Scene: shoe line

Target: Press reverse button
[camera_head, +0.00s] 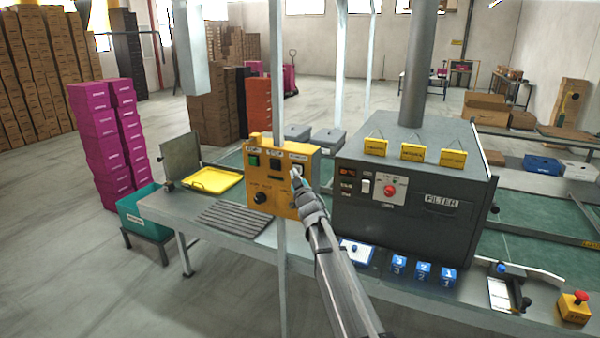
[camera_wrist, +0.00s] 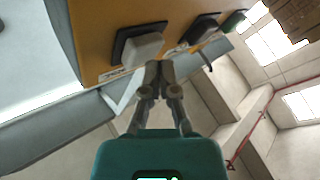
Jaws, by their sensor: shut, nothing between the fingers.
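The yellow control box (camera_head: 284,190) is mounted on a post at the table's edge. It carries a green button (camera_head: 254,161) at the left, a dark switch in the middle, a white button at the right and a black knob (camera_head: 260,198) below. Its labels are too small to read. My gripper (camera_head: 296,174) is shut and empty at the box's upper right, partly covering the white button. In the wrist view, my fingertips (camera_wrist: 160,68) are close to the white button (camera_wrist: 141,49) in its black frame. I cannot tell whether they touch it.
A grey filter machine (camera_head: 410,205) with a red button stands right of the box. A yellow tray (camera_head: 212,180) and a ribbed grey mat (camera_head: 236,217) lie to the left. Blue numbered blocks (camera_head: 424,273) and a red emergency button (camera_head: 580,297) are at the front right.

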